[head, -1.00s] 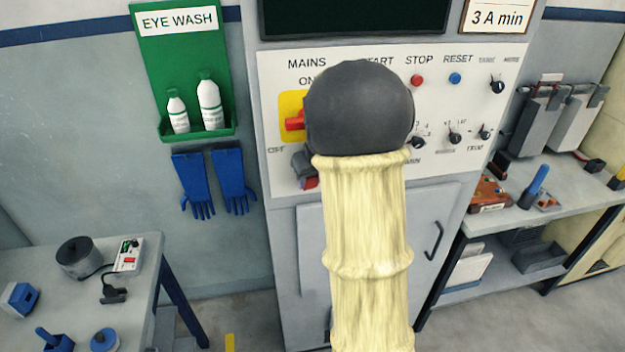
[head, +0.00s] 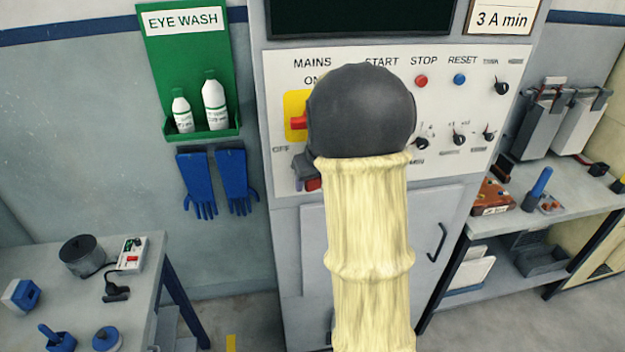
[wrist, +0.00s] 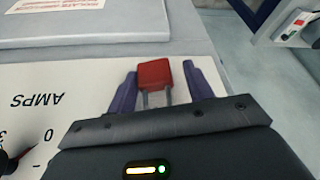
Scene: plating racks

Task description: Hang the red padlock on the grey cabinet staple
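In the head view a small red part of the padlock (head: 313,184) shows low on the white panel, left of my arm. My gripper there is mostly hidden behind my dark wrist. The grey cabinet (head: 282,235) stands straight ahead. I cannot make out its staple in either view; contact between padlock and staple cannot be told.
The white control panel (head: 470,115) has several knobs and a red mains switch (head: 298,122) close to my wrist. A door handle (head: 437,242) is lower right. Benches stand left (head: 60,262) and right (head: 475,225). Blue gloves (head: 197,180) hang left of the cabinet.

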